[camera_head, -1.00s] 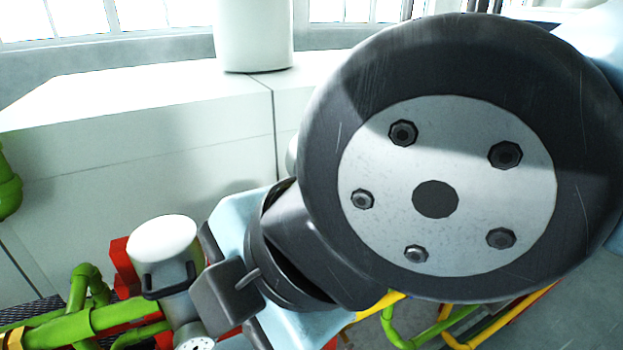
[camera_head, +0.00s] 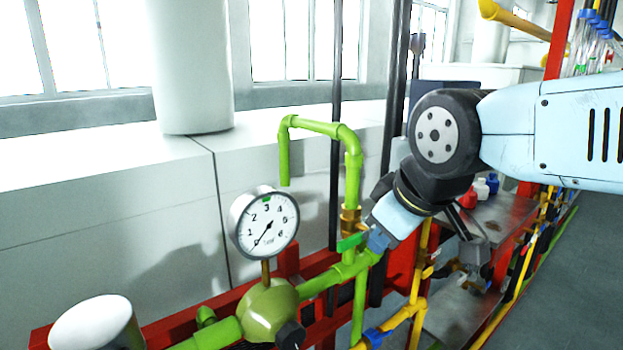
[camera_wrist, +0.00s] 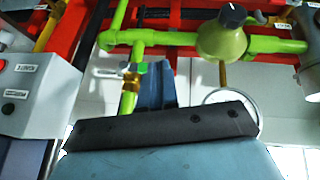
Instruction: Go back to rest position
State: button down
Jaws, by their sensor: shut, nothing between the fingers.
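My gripper (camera_head: 378,240) is at the lower left end of my bent arm, in the middle of the head view. In the wrist view its dark blue fingers (camera_wrist: 155,72) are together, with nothing seen between them. They appear close to the green pipework (camera_head: 352,190) and its brass valve (camera_wrist: 131,78) with a green handle (camera_head: 351,242). I cannot tell whether they touch it. Part of the gripper is hidden by my own wrist.
A round pressure gauge (camera_head: 266,226) stands left of my gripper on a green valve body (camera_head: 268,308). A yellow pipe (camera_head: 417,300) runs below. A red frame (camera_head: 190,310) carries the pipes. A shelf (camera_head: 482,226) with small bottles lies behind my wrist. Grey floor (camera_head: 580,260) is clear at right.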

jog(key=d+m+h, duration=0.2)
jog(key=d+m, duration=0.7)
jog(key=d, duration=0.4)
jog(key=shift+f, duration=0.45)
jog(key=shift+w, duration=0.15)
